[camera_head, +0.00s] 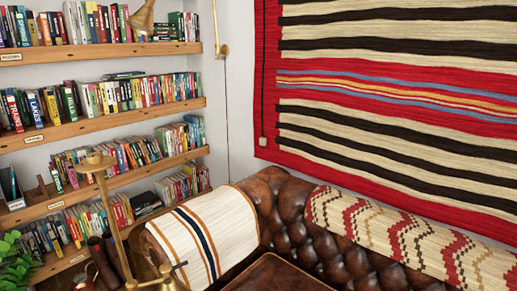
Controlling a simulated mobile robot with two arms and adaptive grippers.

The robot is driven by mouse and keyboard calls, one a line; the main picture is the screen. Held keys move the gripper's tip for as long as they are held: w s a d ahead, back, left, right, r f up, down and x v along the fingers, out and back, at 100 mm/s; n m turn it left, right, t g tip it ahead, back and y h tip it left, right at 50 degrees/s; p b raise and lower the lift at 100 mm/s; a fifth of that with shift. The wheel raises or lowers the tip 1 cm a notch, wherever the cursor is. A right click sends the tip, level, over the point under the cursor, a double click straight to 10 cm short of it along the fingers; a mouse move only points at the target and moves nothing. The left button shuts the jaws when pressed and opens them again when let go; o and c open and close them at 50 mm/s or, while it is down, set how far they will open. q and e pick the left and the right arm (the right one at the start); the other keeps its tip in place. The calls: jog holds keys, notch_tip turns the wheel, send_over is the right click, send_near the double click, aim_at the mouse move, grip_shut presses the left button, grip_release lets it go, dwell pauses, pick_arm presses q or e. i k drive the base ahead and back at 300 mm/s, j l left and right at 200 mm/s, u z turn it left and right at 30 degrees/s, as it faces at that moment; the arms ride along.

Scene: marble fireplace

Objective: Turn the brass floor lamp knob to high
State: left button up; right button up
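A brass stand (113,215), which looks like the floor lamp, rises at the lower left in front of the bookshelves. It has a slim, slightly slanted pole with a flat round cap at its top. Near the bottom edge, a brass fitting (168,281) joins the pole by a short arm and bears a small dark-tipped stem (180,265), which may be the knob. The frame cuts off the lower part, and I cannot tell the knob's setting. Neither of my grippers shows in this view.
A brown tufted leather sofa (284,215) stands right of the stand, with a striped throw (207,238) and a patterned throw (415,235). Shelves of books (95,130) fill the left. A brass wall lamp (221,50) and a striped rug (395,100) hang behind.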

aim_at(95, 157)
jog(key=u, duration=0.95)
